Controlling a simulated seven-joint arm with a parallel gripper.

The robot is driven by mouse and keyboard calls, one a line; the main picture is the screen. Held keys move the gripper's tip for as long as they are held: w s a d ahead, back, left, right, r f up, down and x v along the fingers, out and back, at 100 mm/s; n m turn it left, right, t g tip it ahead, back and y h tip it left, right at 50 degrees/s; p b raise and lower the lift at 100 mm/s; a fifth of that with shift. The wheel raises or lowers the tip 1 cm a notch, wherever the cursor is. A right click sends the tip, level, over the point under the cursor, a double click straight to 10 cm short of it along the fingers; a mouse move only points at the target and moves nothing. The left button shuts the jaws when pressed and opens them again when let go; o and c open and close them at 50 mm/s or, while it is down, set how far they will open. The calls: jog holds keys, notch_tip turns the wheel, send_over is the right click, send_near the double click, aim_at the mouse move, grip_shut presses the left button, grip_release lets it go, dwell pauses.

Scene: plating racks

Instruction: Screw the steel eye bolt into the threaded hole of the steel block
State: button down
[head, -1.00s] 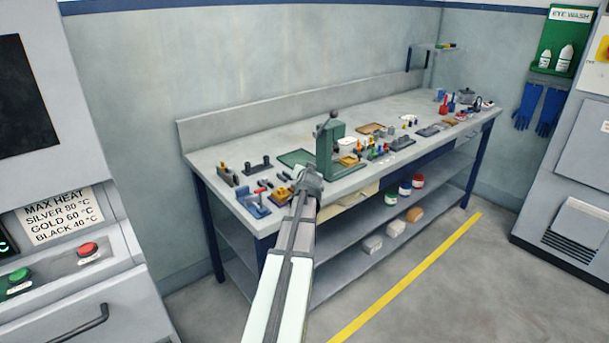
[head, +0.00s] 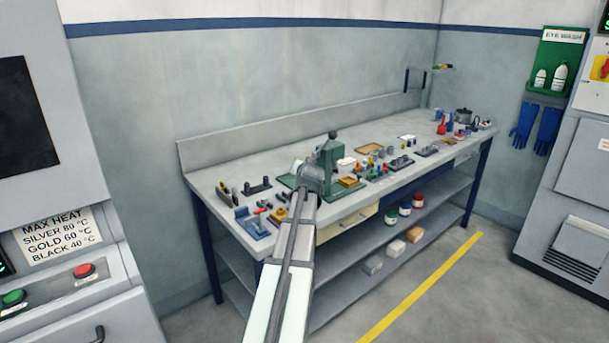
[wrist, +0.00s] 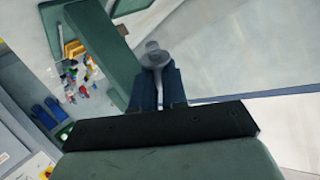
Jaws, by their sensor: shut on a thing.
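My gripper (head: 311,176) is in front of the green press on the workbench in the head view. In the wrist view my gripper (wrist: 159,72) has its dark blue fingers shut on a small grey metal piece, which looks like the steel eye bolt (wrist: 152,55). Its rounded end sticks out past the fingertips, and its shank lies between them. In the head view the held piece is hidden by my arm or too small to make out. I cannot pick out the steel block or its threaded hole in either view.
The green press (head: 333,166) with its upright lever stands close beside my gripper, and a green column also shows in the wrist view (wrist: 98,35). The workbench (head: 215,170) carries a blue vise (head: 257,228) and many small tools.

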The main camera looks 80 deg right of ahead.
jog(key=shift+w+a+f+n+t, duration=0.1)
jog(key=shift+w+f+n+t, duration=0.2)
jog(key=shift+f+n+t, duration=0.55)
jog(key=shift+w+f+n+t, duration=0.25)
jog(key=shift+f+n+t, duration=0.5)
jog(key=shift+n, duration=0.1)
jog(key=n+t, duration=0.2)
jog(key=f+n+t, duration=0.1)
jog(key=shift+w+a+f, duration=0.1)
jog(key=shift+w, duration=0.2)
jog(key=shift+n+t, duration=0.5)
jog(key=shift+s+a+r+n+t, duration=0.1)
jog(key=shift+a+r+n+t, duration=0.1)
jog(key=shift+n+t, duration=0.6)
jog(key=shift+s+a+r+n+t, duration=0.3)
jog(key=shift+s+r+n+t, duration=0.25)
jog(key=shift+s+n+t, duration=0.2)
jog(key=shift+w, duration=0.1)
jog(key=shift+f, duration=2.5)
jog(key=shift+f, duration=0.95)
